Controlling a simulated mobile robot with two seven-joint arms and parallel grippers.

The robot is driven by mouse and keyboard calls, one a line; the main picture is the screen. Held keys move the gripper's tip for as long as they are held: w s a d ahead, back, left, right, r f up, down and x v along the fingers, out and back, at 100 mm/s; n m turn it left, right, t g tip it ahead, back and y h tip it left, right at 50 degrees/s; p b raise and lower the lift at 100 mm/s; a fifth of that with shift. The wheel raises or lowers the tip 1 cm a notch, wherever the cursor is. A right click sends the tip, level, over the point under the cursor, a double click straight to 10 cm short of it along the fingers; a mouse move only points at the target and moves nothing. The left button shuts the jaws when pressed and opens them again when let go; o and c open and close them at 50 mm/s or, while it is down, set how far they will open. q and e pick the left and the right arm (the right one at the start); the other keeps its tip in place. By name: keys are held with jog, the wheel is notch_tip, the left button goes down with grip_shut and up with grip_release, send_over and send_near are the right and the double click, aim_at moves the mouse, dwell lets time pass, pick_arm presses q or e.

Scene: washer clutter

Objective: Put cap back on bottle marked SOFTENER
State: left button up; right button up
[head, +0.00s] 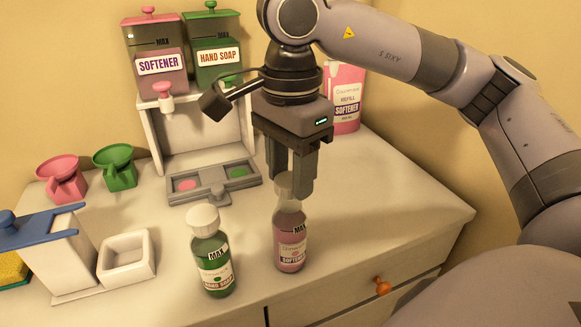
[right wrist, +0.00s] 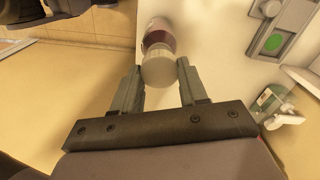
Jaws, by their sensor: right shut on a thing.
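The SOFTENER bottle (head: 290,240), filled with pink liquid, stands upright on the counter. It also shows in the right wrist view (right wrist: 158,37). My right gripper (head: 290,190) points down over it, shut on the white cap (head: 284,188). In the right wrist view the cap (right wrist: 158,70) is between the fingertips, in line with the bottle top. The fingers partly hide the bottle mouth, so I cannot tell whether the cap is seated. My left gripper is not in view.
A green HAND SOAP bottle (head: 212,255) with a white cap stands left of the SOFTENER bottle. Behind are a dispenser stand (head: 150,130) with a grey tray (head: 205,192) and a pink refill pack (head: 345,98). Pink (head: 62,180) and green (head: 117,167) funnels stand left.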

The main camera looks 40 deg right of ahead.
jog(key=shift+f+b, duration=0.2)
jog(key=shift+b, duration=0.25)
dwell(1.0)
jog(key=shift+f+b, duration=0.85)
jog(key=shift+b, duration=0.1)
dwell(1.3)
jog(key=o, duration=1.5)
jog(key=shift+r, duration=0.15)
jog(key=shift+r+p, duration=2.75)
jog(key=shift+r, duration=0.7)
jog(key=shift+f, duration=0.1)
